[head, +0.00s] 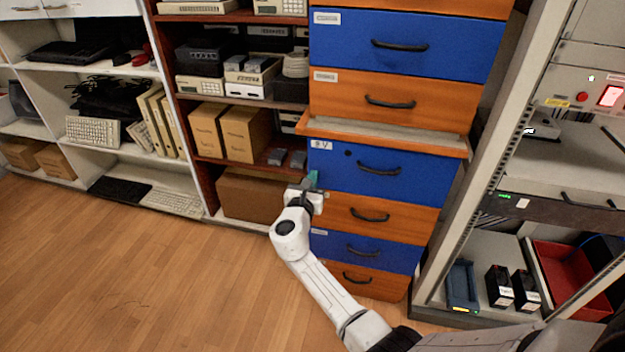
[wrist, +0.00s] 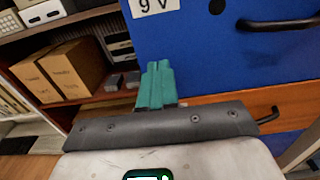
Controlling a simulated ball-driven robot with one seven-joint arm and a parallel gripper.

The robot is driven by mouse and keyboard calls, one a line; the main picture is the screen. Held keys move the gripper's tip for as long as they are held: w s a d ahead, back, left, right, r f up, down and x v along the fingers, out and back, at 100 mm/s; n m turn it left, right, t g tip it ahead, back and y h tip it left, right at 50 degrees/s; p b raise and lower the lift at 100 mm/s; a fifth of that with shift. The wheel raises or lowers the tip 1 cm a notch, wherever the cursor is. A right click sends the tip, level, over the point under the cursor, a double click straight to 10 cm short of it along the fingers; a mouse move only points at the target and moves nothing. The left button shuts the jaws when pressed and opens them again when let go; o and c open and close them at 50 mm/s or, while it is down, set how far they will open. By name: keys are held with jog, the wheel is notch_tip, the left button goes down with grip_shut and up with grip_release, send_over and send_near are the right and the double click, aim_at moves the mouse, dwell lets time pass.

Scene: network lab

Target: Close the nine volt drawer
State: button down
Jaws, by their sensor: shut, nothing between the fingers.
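The nine volt drawer (head: 400,178) has a blue front with a black bar handle and a white "9 V" label, just under a wooden ledge. It also fills the upper right of the wrist view (wrist: 230,60). I cannot tell how far it stands out from the cabinet. My gripper (head: 313,179) is at the drawer's lower left edge in the head view. Its green fingers (wrist: 157,83) are together and empty, below the label in the wrist view. Whether they touch the front is unclear.
An orange drawer (head: 355,214) and further drawers lie below. The wooden ledge (head: 380,134) juts out above. Shelves with cardboard boxes (head: 245,133) stand to the left, and a metal rack (head: 480,165) to the right. The wooden floor (head: 150,270) at left is clear.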

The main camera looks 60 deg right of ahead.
jog(key=p+v, duration=0.1)
jog(key=v, duration=0.8)
jog(key=shift+f, duration=0.1)
jog(key=s+a+f+m+g+y+p, duration=0.1)
jog(key=s+a+m+g+y+p, duration=0.2)
jog(key=s+m, duration=0.5)
jog(key=s+a+m+g+y+p, duration=0.2)
jog(key=s+m+y+p, duration=0.2)
jog(key=s+m, duration=0.35)
jog(key=s+a+r+m+y+p, duration=0.1)
jog(key=s+a+m+y+p, duration=0.1)
jog(key=s+a+y, duration=0.3)
jog(key=s+a+r+m+y+p, duration=0.2)
jog(key=s+a+m+y, duration=0.2)
jog(key=a, duration=0.6)
jog(key=shift+s+m+y+p, duration=0.35)
jog(key=shift+s+y+p, duration=0.05)
jog(key=shift+s, duration=0.55)
jog(key=shift+a+r, duration=0.1)
